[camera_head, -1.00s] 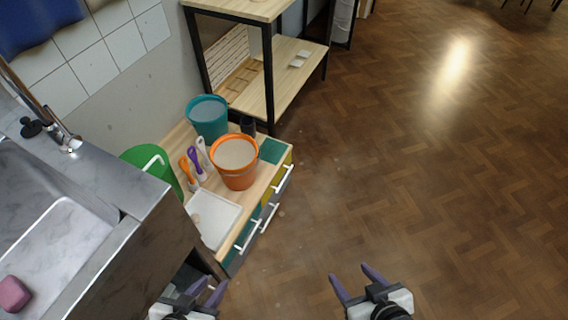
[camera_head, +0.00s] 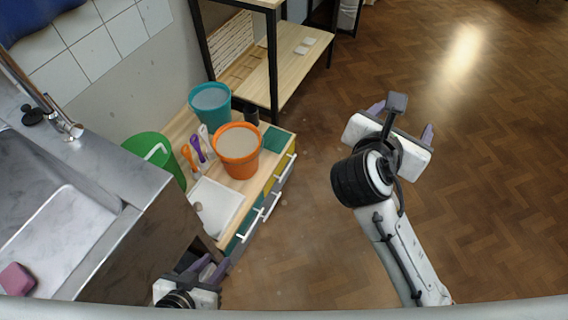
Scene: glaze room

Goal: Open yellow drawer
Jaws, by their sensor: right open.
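My left gripper (camera_head: 204,267) is low in the picture, near the cabinet's near end. Its two purple fingers look apart, with nothing seen between them.
The cabinet top holds an orange bucket (camera_head: 237,155), a teal bucket (camera_head: 210,115), brushes (camera_head: 197,148) and a white tray (camera_head: 232,194). A green drawer (camera_head: 240,236) is nearer. A metal sink (camera_head: 60,240) stands left, a shelf rack (camera_head: 262,85) behind. The floor (camera_head: 480,190) right is clear.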

